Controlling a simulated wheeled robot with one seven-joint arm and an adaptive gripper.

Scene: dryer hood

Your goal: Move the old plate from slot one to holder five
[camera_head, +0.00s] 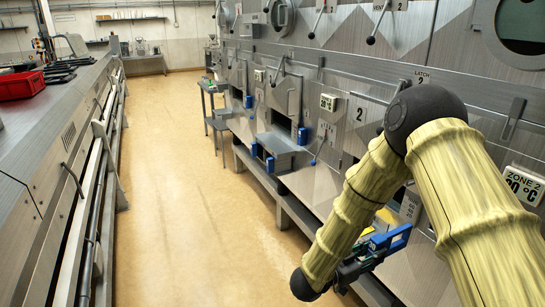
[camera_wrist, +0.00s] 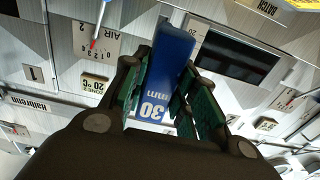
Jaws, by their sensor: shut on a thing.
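My gripper (camera_head: 378,246) is at the lower right of the head view, low in front of the metal wall of the machine. The blue block also shows in the head view (camera_head: 398,237). I cannot tell whether the block is fixed to the machine or to a plate. A sign "1" (camera_wrist: 33,73) is at the left of the wrist view. I cannot make out the old plate or holder five for certain.
A dark opening (camera_wrist: 240,58) lies beside the blue block. A lowered grey shelf (camera_head: 282,146) with blue blocks juts from the machine farther along. A bench with a red crate (camera_head: 22,86) stands at left. The aisle floor (camera_head: 185,170) is clear.

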